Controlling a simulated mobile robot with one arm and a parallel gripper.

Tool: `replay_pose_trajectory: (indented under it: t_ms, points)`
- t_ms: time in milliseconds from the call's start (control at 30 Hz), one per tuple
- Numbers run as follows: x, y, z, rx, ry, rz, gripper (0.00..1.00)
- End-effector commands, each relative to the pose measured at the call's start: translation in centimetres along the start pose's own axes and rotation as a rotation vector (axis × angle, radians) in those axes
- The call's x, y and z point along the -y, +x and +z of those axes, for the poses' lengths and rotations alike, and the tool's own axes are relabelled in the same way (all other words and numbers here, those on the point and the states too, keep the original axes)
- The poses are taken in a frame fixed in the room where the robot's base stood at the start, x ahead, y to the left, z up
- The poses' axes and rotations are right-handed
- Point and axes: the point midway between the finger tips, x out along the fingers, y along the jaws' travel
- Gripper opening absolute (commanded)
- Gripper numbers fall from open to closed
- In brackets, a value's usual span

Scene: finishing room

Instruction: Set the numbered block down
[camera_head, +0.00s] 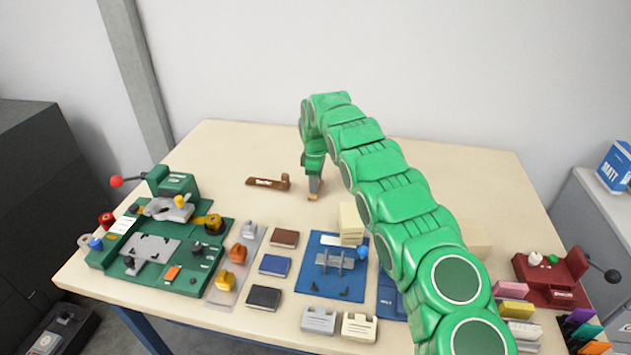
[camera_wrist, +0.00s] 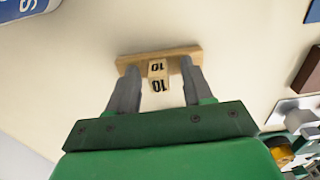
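The numbered block (camera_wrist: 158,76) is pale wood with a black "10" on two faces. In the wrist view it sits between my gripper's (camera_wrist: 160,76) two grey fingers, with a visible gap on each side. A wider tan wooden strip (camera_wrist: 130,60) lies just behind it, at the fingertips. In the head view my gripper (camera_head: 314,186) points down low over the back middle of the table. A small tan piece (camera_head: 312,198) shows at its tips; the number cannot be read there. Whether the block touches the strip or the table is hard to tell.
A brown wooden piece (camera_head: 266,182) lies left of my gripper. A green fixture (camera_head: 150,250), small books, a blue mat (camera_head: 330,285) and pale blocks (camera_head: 350,222) fill the front of the table. A red device (camera_head: 553,280) stands right. The table's back is largely clear.

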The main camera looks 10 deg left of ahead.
Motion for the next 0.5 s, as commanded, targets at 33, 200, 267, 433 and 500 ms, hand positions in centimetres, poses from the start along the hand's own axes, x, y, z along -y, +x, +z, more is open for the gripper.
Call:
replay_pose_trajectory:
  t_ms: [33, 200, 267, 433, 500]
  points:
    - [0.0, 0.0, 0.0, 0.0, 0.0, 0.0, 0.5]
    - [0.0, 0.0, 0.0, 0.0, 0.0, 0.0, 0.5]
    - [0.0, -0.1, 0.0, 0.0, 0.0, 0.0, 0.5]
    - [0.0, -1.5, 0.0, 0.001, 0.0, 0.0, 0.5]
    - [0.0, -2.5, 0.0, 0.001, 0.0, 0.0, 0.5]
